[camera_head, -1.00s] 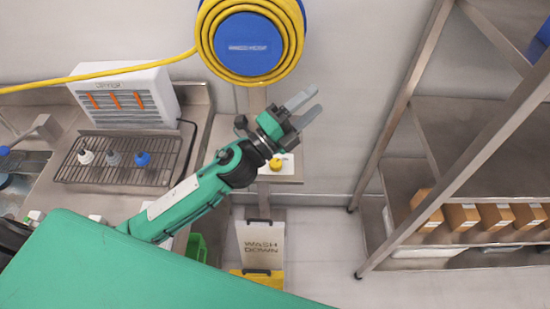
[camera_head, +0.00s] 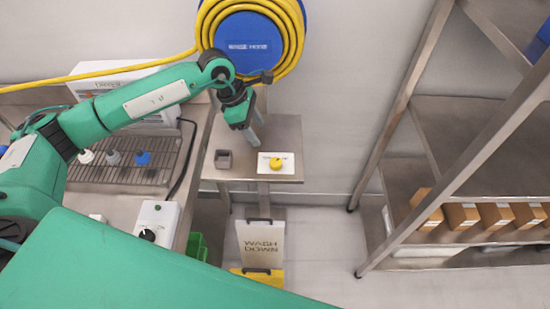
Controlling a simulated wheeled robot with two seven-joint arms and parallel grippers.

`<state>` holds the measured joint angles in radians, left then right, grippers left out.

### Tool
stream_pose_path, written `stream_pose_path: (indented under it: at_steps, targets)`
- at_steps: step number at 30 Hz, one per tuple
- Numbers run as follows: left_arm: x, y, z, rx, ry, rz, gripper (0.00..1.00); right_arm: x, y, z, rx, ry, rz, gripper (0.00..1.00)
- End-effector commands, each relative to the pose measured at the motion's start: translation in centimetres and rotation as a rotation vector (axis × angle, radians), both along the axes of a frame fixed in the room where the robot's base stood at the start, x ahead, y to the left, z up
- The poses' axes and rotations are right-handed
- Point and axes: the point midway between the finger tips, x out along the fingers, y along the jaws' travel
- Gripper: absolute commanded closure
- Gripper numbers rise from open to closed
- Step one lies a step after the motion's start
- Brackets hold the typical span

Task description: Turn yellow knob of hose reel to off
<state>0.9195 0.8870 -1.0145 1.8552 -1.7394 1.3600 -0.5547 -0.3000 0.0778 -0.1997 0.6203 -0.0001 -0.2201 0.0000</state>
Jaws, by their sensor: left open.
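The yellow knob (camera_head: 276,163) sits on a white plate (camera_head: 264,168) on a small steel shelf below the hose reel. The blue hose reel (camera_head: 250,35), wound with yellow hose, is on the wall at the top middle, partly hidden by my left arm. My left gripper (camera_head: 256,137) points down, open and empty, just above and to the left of the knob, apart from it in the picture. I cannot read which setting the knob is at. My right gripper is not in view.
A small grey block (camera_head: 223,159) sits on the shelf left of the plate. A white box with a black knob (camera_head: 156,224) stands on the left counter. A wash down sign (camera_head: 262,245) is below the shelf. A steel rack (camera_head: 400,110) stands at the right.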

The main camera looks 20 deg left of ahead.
Motion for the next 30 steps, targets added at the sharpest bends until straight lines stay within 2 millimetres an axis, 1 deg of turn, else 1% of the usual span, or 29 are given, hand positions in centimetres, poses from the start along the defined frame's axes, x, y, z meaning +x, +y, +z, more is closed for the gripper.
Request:
stream_pose_path:
  at_steps: [2,5,8,15,21,25,30]
  targets:
    - [0.0,0.0,-0.4,0.009,0.003,-0.002,0.45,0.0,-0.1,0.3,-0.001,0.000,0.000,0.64]
    - [0.0,-0.6,-1.5,0.006,0.006,-0.002,0.45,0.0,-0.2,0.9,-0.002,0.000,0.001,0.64]
    - [0.1,-1.4,-3.1,0.005,0.007,-0.003,0.45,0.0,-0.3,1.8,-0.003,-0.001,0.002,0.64]
    - [0.5,-3.4,-7.9,0.003,0.006,-0.002,0.45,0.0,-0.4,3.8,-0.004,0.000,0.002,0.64]
    - [0.8,-4.6,-11.0,0.002,0.005,-0.001,0.45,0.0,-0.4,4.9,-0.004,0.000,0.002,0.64]
    - [0.9,-5.0,-12.2,0.002,0.003,-0.002,0.45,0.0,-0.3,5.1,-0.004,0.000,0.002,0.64]
    - [0.9,-5.1,-12.7,0.003,0.002,-0.002,0.45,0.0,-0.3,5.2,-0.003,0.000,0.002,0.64]
